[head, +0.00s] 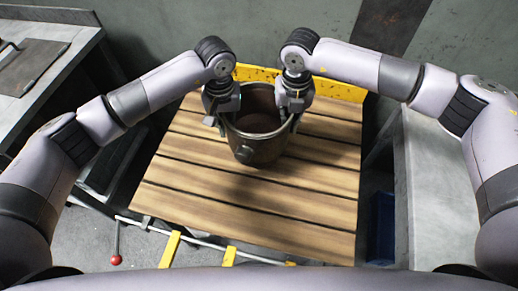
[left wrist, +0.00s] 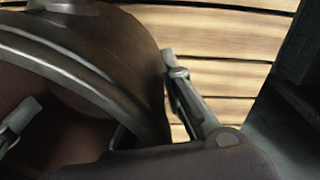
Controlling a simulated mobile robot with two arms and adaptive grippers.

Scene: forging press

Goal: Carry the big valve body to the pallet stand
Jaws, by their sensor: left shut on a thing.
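The big valve body (head: 256,151) is a dark, round, open-topped metal body with a flanged port on its near side. It is upright over the back middle of the slatted wooden pallet stand (head: 240,213); I cannot tell whether it touches the slats. My left gripper (head: 222,120) is shut on its left rim. In the left wrist view, one finger is inside the valve body's wall (left wrist: 115,60) and one outside. My right gripper (head: 294,112) is at the right rim and looks closed on it the same way; its fingertips are partly hidden.
A yellow rail (head: 340,88) edges the back of the stand. A grey workbench (head: 50,65) is at the left and a grey surface (head: 437,190) at the right. A blue bin (head: 381,228) is low at the right. A red-knobbed lever (head: 116,259) is at the front left. The front slats are clear.

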